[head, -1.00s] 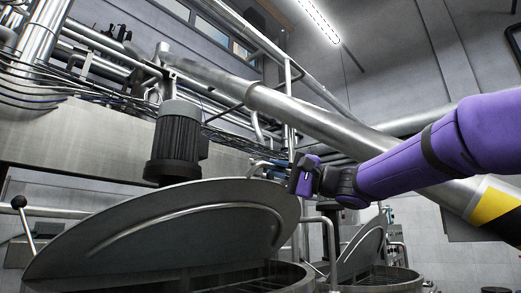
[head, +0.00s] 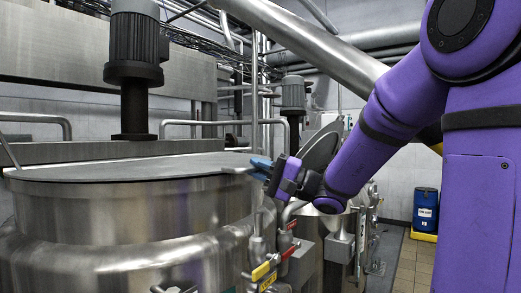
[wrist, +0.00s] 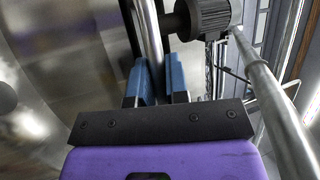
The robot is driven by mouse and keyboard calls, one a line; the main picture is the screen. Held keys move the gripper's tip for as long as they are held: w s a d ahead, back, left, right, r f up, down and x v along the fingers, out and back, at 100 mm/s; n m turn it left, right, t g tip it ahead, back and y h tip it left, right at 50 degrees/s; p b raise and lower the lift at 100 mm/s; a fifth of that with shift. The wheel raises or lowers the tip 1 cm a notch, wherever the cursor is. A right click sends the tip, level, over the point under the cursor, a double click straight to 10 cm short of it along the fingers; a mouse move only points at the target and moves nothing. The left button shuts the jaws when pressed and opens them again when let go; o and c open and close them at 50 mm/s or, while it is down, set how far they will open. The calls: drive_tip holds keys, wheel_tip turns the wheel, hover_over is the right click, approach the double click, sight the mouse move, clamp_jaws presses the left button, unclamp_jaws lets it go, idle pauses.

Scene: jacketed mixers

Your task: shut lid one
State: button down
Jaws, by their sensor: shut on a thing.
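Lid one (head: 110,170), a wide grey metal lid, lies almost flat across the top of the near steel mixer (head: 130,212). I cannot tell whether its far rim fully touches. My gripper (head: 258,165), with blue fingers, is at the lid's right edge. In the wrist view its fingers (wrist: 160,82) are shut on a round metal bar, the lid's handle (wrist: 150,38). The handle's far end and the part between the fingers are partly hidden.
A second mixer's lid (head: 322,147) stands raised behind my gripper. Pipes and valves with a yellow handle (head: 260,271) and a red handle (head: 291,251) stand below it. A motor (head: 135,50) rises behind lid one. A blue drum (head: 425,208) stands far right.

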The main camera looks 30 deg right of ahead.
drive_tip(key=shift+f, duration=0.7)
drive_tip(key=shift+f, duration=0.1)
drive_tip(key=c, duration=1.1)
unclamp_jaws()
drive_tip(key=shift+w, duration=0.1)
drive_tip(key=v, duration=1)
drive_tip(key=shift+s+d, duration=0.3)
drive_tip(key=shift+a, duration=0.1)
